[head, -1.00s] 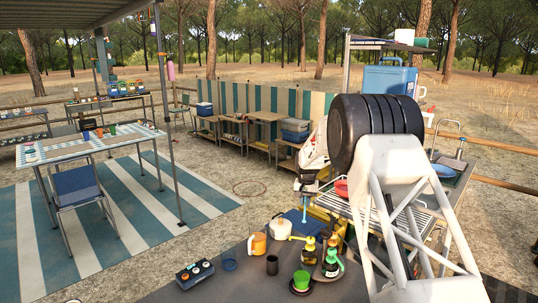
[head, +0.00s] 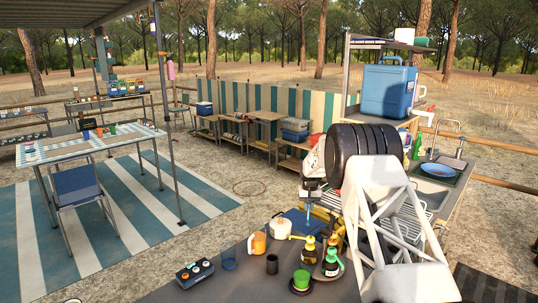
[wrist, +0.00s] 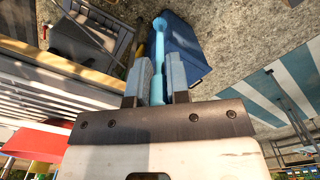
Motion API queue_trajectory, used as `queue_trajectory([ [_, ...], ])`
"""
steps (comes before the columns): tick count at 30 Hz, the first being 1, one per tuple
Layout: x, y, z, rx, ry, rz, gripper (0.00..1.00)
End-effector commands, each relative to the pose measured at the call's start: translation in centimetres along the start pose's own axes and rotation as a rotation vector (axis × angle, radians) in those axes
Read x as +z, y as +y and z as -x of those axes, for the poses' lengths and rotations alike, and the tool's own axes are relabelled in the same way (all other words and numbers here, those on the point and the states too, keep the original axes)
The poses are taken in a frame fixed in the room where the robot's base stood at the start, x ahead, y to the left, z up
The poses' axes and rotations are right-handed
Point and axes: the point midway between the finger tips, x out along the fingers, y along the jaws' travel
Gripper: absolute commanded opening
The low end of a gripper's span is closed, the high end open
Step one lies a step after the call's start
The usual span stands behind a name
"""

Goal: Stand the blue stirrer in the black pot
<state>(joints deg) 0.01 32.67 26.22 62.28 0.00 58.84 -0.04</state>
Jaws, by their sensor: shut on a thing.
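The blue stirrer (wrist: 157,60) is held between the two fingers of my gripper (wrist: 161,82) in the wrist view, its long shaft pointing away from the palm. In the head view my gripper (head: 308,198) is beyond the dark table, with the thin stirrer (head: 305,213) hanging below it, small and partly hard to make out. The black pot (head: 272,264) is a small dark cup standing upright on the dark table, to the left of and nearer than my gripper. The stirrer is apart from the pot.
A tray of small items (head: 195,272) lies at left. A blue box (wrist: 182,50) lies below the stirrer.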

Motion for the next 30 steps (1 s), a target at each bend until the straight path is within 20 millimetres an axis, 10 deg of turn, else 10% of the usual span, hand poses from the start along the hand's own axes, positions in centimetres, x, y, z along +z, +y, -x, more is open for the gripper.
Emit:
queue_trajectory([
  [17,1.5,-1.2,1.7,0.000,0.001,-0.010,0.00],
  [30,8.1,-5.2,7.0,0.000,0.000,-0.056,0.00],
])
